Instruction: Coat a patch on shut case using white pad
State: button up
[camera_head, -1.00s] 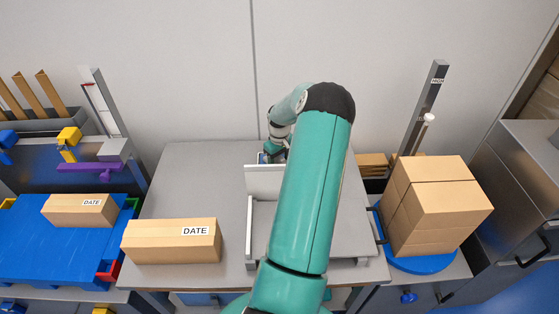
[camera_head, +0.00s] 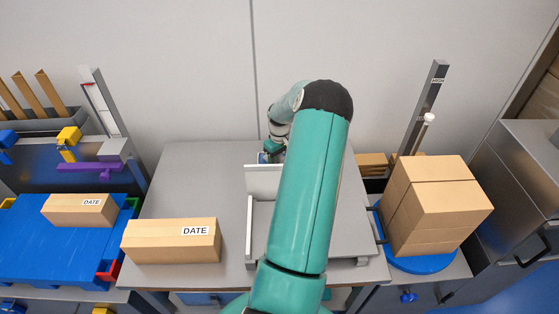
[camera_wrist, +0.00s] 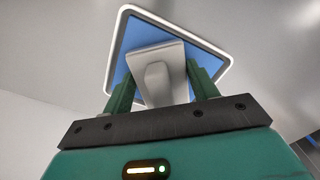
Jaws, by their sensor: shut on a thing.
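My gripper (camera_wrist: 163,82) shows in the wrist view with a green finger on each side of a white block with a raised grip (camera_wrist: 157,84), shut on it. This may be the white pad; its working face is hidden. A blue square with a pale rim (camera_wrist: 122,62) shows behind it. In the head view my gripper (camera_head: 271,152) is small, at the far side of the grey table, partly hidden by my arm. A large closed carton (camera_head: 433,203) stands on a blue round turntable (camera_head: 420,264) at the right, apart from my gripper.
Two closed cartons labelled DATE lie at the left, one on the grey table (camera_head: 172,241) and one on a blue surface (camera_head: 80,210). A grey walled fixture (camera_head: 249,230) stands under my arm. An upright post (camera_head: 424,105) rises behind the large carton. The table's back left is clear.

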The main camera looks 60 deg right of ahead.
jog(key=shift+r, duration=3.2)
